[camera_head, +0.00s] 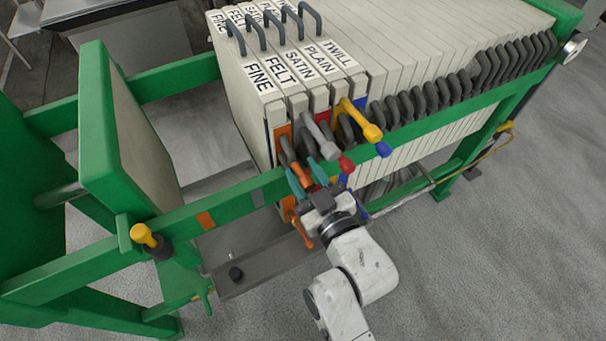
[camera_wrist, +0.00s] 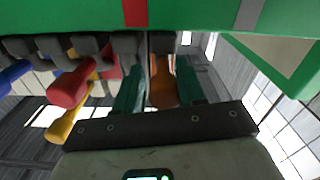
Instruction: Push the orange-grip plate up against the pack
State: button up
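The orange-grip plate, labelled FINE (camera_head: 255,100), is the leftmost plate of the pack in the head view. It stands upright beside the FELT plate (camera_head: 285,80), with no clear gap showing between them at the top. My gripper (camera_head: 312,176) is at the front side of the pack, by the plate grips. In the wrist view its teal fingers (camera_wrist: 158,88) lie either side of the orange grip (camera_wrist: 163,88). The right finger looks against the grip, and a thin dark line shows at the left. I cannot tell whether the fingers press on it. My gripper partly hides the grips in the head view.
The pack (camera_head: 440,60) runs to the right. Grey (camera_head: 321,134), yellow (camera_head: 362,121), red and blue grips crowd close to my gripper. A green side rail (camera_head: 245,192) passes beside it. Open space lies between the plate and the green end plate (camera_head: 100,150).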

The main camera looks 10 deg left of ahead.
jog(key=o, duration=0.3)
jog(key=shift+w+d, duration=0.1)
jog(key=shift+d, duration=0.1)
jog(key=shift+o, duration=0.3)
jog(key=shift+a, duration=0.1)
jog(key=b+v, duration=0.1)
jog(key=v, duration=1)
jog(key=shift+b, duration=0.4)
jog(key=shift+w+f, duration=0.1)
jog(key=shift+f, duration=0.05)
